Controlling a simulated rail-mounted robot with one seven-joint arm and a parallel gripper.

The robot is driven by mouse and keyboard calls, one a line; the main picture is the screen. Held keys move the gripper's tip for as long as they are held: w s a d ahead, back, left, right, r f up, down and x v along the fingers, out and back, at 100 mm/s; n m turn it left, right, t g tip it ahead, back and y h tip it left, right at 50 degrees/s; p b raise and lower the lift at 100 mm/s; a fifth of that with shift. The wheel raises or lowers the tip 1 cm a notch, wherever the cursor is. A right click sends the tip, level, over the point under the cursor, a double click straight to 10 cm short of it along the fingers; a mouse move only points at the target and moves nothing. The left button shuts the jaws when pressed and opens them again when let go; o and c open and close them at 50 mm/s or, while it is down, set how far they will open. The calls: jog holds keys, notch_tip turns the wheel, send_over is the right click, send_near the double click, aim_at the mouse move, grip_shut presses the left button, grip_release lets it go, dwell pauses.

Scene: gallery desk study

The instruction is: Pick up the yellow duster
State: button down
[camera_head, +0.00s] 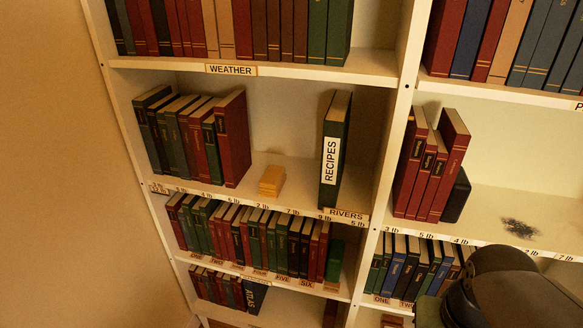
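A small yellow-orange block (271,181), like a folded cloth or a stacked block, sits on the middle shelf of the left bay. It is the only yellow thing I can make out that could be the duster. It lies in the open gap between a leaning row of books on its left and the upright green RECIPES book (335,150) on its right. Nothing touches it. A dark rounded part at the lower right looks like my arm. My gripper's fingers do not show.
The leaning books (195,135) stand left of the block. The white shelf (290,200) has weight labels along its front edge. A white upright divides the bays. In the right bay, red books (430,170) lean near a dark smudge (520,228) on the bare shelf.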

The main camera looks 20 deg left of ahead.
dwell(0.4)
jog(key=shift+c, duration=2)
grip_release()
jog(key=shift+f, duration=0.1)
